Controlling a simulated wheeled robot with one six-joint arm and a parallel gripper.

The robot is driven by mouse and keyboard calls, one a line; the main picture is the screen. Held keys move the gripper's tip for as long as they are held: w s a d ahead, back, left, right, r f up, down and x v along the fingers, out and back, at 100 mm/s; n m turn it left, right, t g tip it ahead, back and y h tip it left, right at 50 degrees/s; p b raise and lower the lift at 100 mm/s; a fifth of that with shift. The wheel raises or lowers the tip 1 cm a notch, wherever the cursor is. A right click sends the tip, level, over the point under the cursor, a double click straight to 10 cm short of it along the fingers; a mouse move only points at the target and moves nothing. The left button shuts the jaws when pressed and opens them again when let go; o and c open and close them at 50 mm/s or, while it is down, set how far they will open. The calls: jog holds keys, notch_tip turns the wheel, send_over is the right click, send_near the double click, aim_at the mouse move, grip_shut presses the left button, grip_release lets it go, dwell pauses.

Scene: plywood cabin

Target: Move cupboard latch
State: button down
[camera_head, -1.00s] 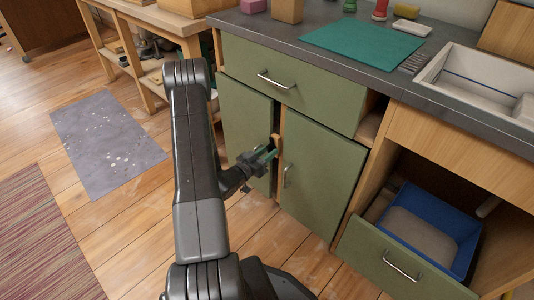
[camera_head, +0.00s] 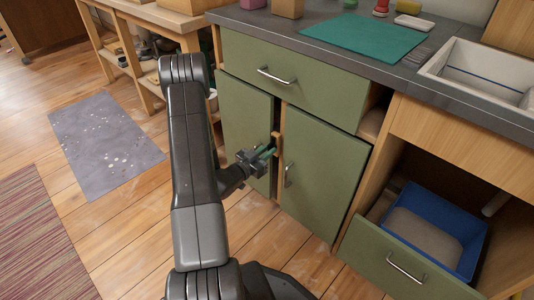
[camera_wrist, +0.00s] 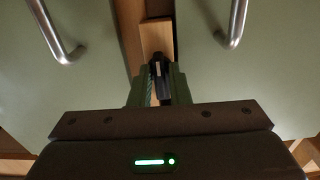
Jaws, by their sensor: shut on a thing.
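The cupboard has two green doors, a left door (camera_head: 246,122) and a right door (camera_head: 322,168), with a narrow gap and a wooden post between them. My gripper (camera_head: 267,151) is at this gap. In the wrist view, my gripper (camera_wrist: 160,88) is shut on a small dark latch (camera_wrist: 160,66) in front of a wooden block (camera_wrist: 156,38). The latch is largely hidden between the fingers. Metal handles stand on both sides, the left handle (camera_wrist: 62,40) and the right handle (camera_wrist: 234,28).
A closed green drawer (camera_head: 290,78) is above the doors. At the right, a lower drawer (camera_head: 400,258) stands pulled out with a blue tray (camera_head: 471,255) behind its front. A grey mat (camera_head: 104,140) lies on the floor at the left.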

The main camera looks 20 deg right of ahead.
jog(key=c, duration=1.5)
grip_release()
jog(key=p+v, duration=0.2)
jog(key=v, duration=1.2)
jog(key=shift+p, duration=0.4)
jog(key=shift+d, duration=0.15)
jog(key=b+x, duration=0.2)
jog(key=x, duration=1.1)
jog(key=shift+w+d+r, duration=0.1)
jog(key=shift+w+d, duration=0.1)
jog(key=shift+d, duration=0.15)
jog(key=shift+n, duration=0.4)
